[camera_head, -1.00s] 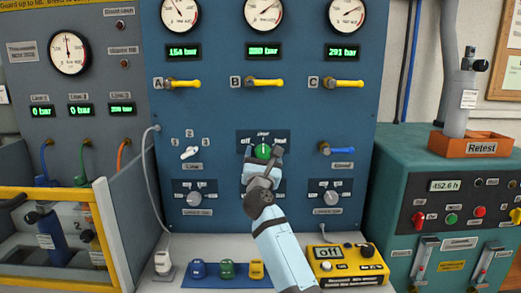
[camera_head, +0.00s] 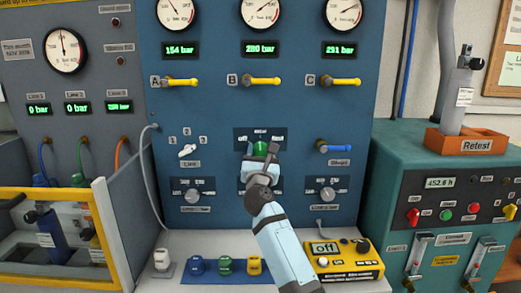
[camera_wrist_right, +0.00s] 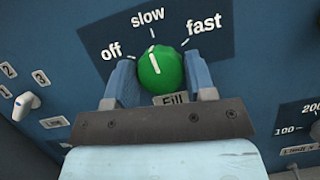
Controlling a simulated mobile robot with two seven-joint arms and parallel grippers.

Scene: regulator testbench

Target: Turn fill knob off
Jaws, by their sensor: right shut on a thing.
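The green fill knob (camera_head: 261,148) is on the blue panel, on a dark plate marked off, slow and fast. In the right wrist view the knob (camera_wrist_right: 160,72) fills the gap between my fingers, and its white pointer line points up, close to the slow mark. The "Fill" label (camera_wrist_right: 171,99) is just below it, partly covered. My right gripper (camera_head: 260,151) is shut on the knob, one finger on each side, and the fingers (camera_wrist_right: 160,80) are level with the knob's sides. My left gripper is not in view.
A white selector knob (camera_head: 187,150) is left of the plate and a blue-handled valve (camera_head: 337,148) right of it. Yellow handles (camera_head: 262,81) run above. A yellow meter (camera_head: 340,260) and small coloured blocks (camera_head: 225,265) stand on the shelf below.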

